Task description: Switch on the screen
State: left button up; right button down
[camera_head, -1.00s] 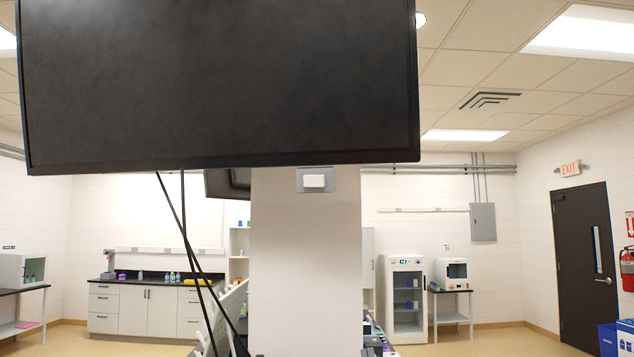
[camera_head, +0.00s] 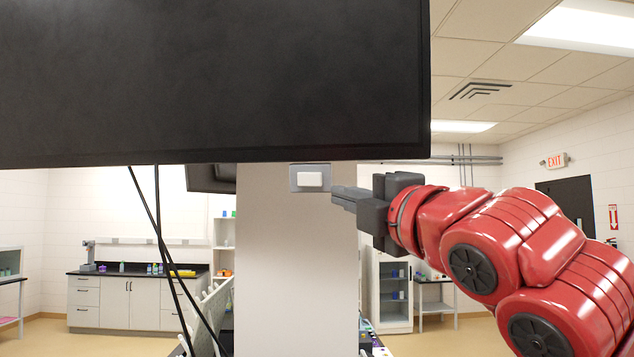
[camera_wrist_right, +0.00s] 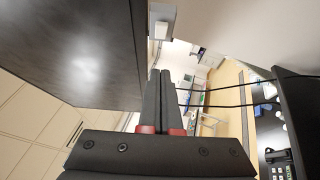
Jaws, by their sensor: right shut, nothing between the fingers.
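The large black screen (camera_head: 215,80) fills the upper left of the head view, and its face is dark. A white switch (camera_head: 312,179) on a grey plate sits on the pale column (camera_head: 290,260) just under the screen's lower edge. My right gripper (camera_head: 337,196) is shut and empty, its fingertips a little right of the switch and slightly lower; I cannot tell whether they touch the column. In the right wrist view the shut fingers (camera_wrist_right: 160,75) point toward the room, with the switch (camera_wrist_right: 161,30) above their tips and the screen (camera_wrist_right: 85,50) at left. My left gripper is not in view.
Two black cables (camera_head: 160,225) hang below the screen, left of the column. A second dark monitor (camera_head: 208,178) shows behind. A counter with drawers (camera_head: 125,300) and a glass-door cabinet (camera_head: 397,295) stand at the back.

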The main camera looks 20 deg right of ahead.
jog(key=shift+w, duration=0.1)
jog(key=p, duration=0.3)
send_near(308, 180)
jog(key=w+a, duration=0.3)
jog(key=shift+w+d+r+p, duration=0.6)
jog(key=shift+w+r+p, duration=0.1)
jog(key=shift+w+p, duration=0.1)
jog(key=shift+w+d+p, duration=0.3)
jog(key=shift+w+d, duration=0.15)
jog(key=shift+d, duration=0.15)
jog(key=shift+a, duration=0.15)
